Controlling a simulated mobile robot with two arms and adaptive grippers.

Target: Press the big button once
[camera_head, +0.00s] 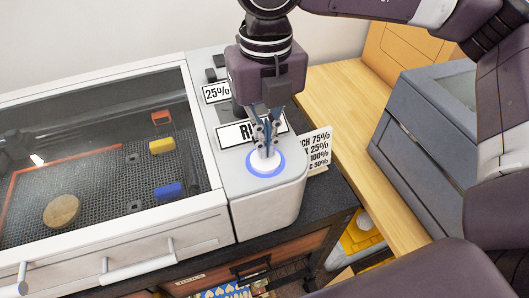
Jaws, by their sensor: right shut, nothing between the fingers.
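The big button (263,167) is a round white cap with a blue glowing ring, set in the top of the machine's light grey control panel (275,203). My right gripper (267,153) points down with its fingers shut and empty. Its fingertips are over the button and partly cover it; I cannot tell whether they touch it. My left gripper is not in view.
The machine's glass-covered bed (100,165) lies left of the panel, with a red frame, yellow and blue blocks and a round wooden disc inside. Signs stand behind the button. A grey box (425,130) stands on the wooden table (345,95) at right.

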